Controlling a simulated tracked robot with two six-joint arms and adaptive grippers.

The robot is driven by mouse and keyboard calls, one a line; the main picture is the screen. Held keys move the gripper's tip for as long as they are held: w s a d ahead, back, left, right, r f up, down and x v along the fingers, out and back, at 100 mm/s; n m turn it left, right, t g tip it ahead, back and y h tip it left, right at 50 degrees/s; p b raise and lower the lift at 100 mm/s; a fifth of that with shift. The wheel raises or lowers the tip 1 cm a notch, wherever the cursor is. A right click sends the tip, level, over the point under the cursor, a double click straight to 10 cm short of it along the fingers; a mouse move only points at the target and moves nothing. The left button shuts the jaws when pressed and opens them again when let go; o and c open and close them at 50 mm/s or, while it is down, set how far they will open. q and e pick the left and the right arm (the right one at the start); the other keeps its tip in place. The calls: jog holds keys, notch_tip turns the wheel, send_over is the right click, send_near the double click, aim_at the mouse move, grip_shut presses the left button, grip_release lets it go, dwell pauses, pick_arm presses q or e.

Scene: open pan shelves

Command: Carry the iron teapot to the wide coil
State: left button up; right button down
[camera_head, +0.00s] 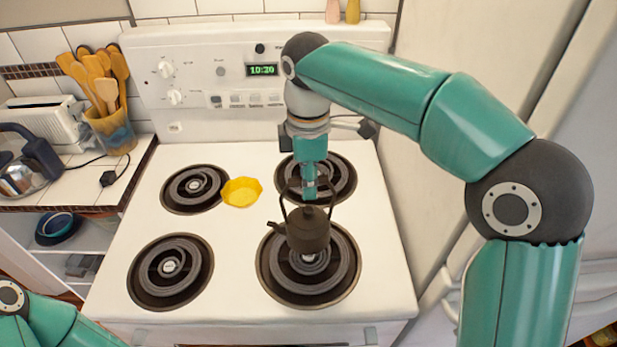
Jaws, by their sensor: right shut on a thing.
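The dark iron teapot (308,232) shows in the head view, upright over the front right coil (338,262). My right gripper (309,192) is shut on the teapot's tall handle from above. The teapot covers part of that coil, and I cannot tell whether its base touches it. The front right coil and the front left coil (170,270) look wider than the back left coil (194,188) and the back right coil (340,178), which is partly behind my right arm. A piece of my left arm shows at the bottom left; its gripper is out of view.
A yellow scalloped dish (241,192) lies on the white stove top between the coils. A jar of wooden utensils (112,130), a metal kettle (22,175) and a toaster (45,124) stand on the left counter. The fridge (560,90) is close on the right.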

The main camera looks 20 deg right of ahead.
aim_at(309, 209)
jog(key=shift+r, duration=0.15)
jog(key=shift+p, duration=0.3)
jog(key=shift+f+b, duration=2.1)
jog(key=shift+f, duration=0.8)
jog(key=shift+s, duration=0.1)
jog(key=shift+r+p, duration=0.1)
jog(key=shift+p, duration=0.25)
